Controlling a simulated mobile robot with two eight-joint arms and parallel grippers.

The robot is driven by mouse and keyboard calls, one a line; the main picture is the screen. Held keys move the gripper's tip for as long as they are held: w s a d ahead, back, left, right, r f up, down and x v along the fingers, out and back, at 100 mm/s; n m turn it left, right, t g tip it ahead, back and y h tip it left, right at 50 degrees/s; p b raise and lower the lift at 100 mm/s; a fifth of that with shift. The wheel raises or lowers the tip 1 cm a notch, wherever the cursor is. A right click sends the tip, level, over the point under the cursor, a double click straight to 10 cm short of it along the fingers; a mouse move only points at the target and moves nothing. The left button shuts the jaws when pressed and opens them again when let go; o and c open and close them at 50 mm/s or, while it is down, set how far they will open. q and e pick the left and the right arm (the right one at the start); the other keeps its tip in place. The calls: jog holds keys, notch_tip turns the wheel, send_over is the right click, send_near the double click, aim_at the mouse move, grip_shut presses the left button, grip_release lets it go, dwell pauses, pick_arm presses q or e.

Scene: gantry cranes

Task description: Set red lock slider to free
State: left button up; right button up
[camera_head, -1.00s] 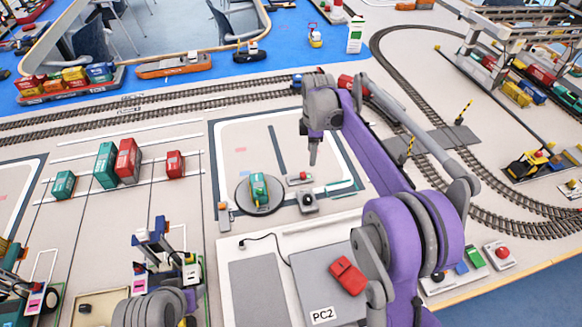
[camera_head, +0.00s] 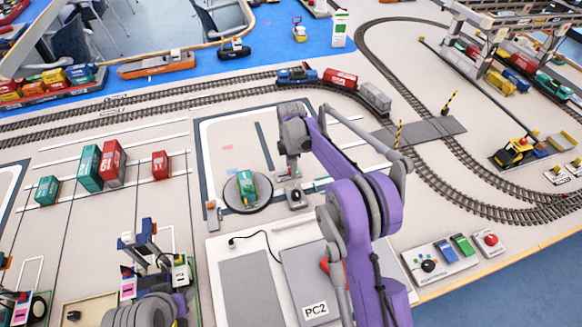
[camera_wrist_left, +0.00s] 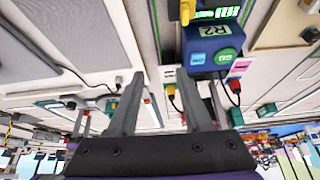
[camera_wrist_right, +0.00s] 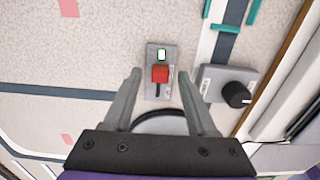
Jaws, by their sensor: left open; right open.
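The red lock slider (camera_wrist_right: 160,74) sits on a small grey plate (camera_wrist_right: 150,88) in the right wrist view. It is near the plate's end with a green-lit window, and a dark slot shows on its other side. My right gripper (camera_wrist_right: 158,80) is open, its fingers on either side of the slider with gaps; contact cannot be told. In the head view my right gripper (camera_head: 291,170) hangs over the slider area and partly hides the plate. My left gripper (camera_wrist_left: 161,75) is open and empty in the left wrist view, away from the slider.
A black knob on a grey box (camera_wrist_right: 214,82) stands beside the slider plate. A turntable (camera_head: 234,203) carrying a green vehicle (camera_head: 247,188) is just left of it. A blue R2 box (camera_wrist_left: 212,48) is near my left gripper. A PC2 panel (camera_head: 290,262) lies in front.

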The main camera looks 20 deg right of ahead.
jog(key=shift+f, duration=0.2)
grip_shut()
dwell(1.4)
